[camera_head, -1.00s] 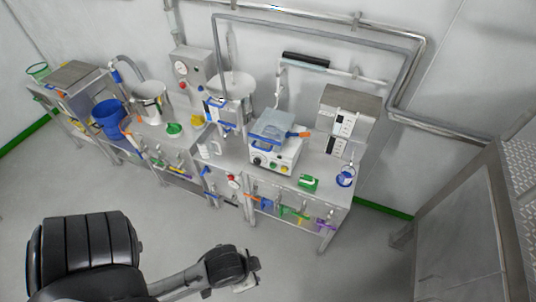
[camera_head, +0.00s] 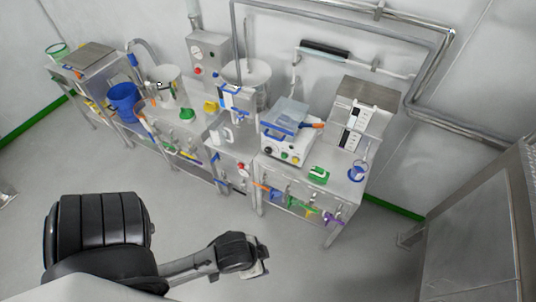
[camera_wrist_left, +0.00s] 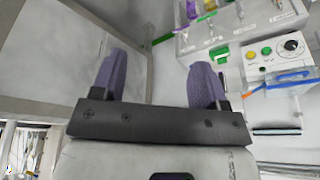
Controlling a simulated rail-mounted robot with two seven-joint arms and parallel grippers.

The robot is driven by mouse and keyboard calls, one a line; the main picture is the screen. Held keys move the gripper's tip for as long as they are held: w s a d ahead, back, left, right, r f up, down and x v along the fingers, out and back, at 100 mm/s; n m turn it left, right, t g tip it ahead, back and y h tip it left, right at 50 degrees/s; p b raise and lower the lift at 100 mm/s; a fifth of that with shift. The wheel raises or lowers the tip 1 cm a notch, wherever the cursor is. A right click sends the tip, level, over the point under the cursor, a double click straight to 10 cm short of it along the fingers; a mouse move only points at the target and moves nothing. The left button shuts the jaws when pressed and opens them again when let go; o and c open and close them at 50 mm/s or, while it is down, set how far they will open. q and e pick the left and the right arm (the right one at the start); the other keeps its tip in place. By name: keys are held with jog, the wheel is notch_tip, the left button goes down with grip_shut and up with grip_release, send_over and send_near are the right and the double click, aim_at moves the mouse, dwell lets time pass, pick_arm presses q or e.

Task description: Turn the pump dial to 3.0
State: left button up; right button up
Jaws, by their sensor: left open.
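The pump (camera_head: 287,143) is a white box with a clear and blue top, standing on the right part of the steel bench. Its front panel has a dark round dial (camera_head: 269,148) beside coloured buttons. In the left wrist view, the panel appears upside down at the upper right, and the black dial (camera_wrist_left: 293,46) is near the right edge. Its setting is too small to read. My left gripper (camera_head: 264,262) is low in front of the bench, well apart from the pump. Its two purple-grey fingers (camera_wrist_left: 156,72) are spread and empty. My right gripper is not in view.
A green item (camera_head: 319,175) and a small blue vessel (camera_head: 357,172) are right of the pump. A steel box (camera_head: 362,112) stands behind them. Coloured tools (camera_head: 305,205) hang along the bench front. A large steel cabinet (camera_head: 470,235) stands at right. Floor before the bench is clear.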

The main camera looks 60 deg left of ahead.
pick_arm(q)
jog(key=shift+o, duration=0.3)
jog(key=a+b+x, duration=0.1)
jog(key=b+x, duration=0.7)
jog(key=x, duration=0.1)
jog(key=shift+s+a+f+t, duration=0.15)
jog(key=shift+a+f+t, duration=0.05)
jog(key=shift+a+t, duration=0.1)
jog(key=n+t+y+b, duration=0.5)
jog(key=t+y+b, duration=0.55)
jog(key=b, duration=2.15)
send_near(268, 151)
jog(key=shift+g+y, duration=0.25)
jog(key=b+x, duration=0.1)
jog(key=x, duration=0.3)
jog(key=b+x, duration=0.2)
jog(key=x, duration=0.3)
jog(key=shift+d+f, duration=0.1)
jog(key=shift+f, duration=0.1)
jog(key=shift+b+x, duration=0.45)
jog(key=shift+x, duration=0.4)
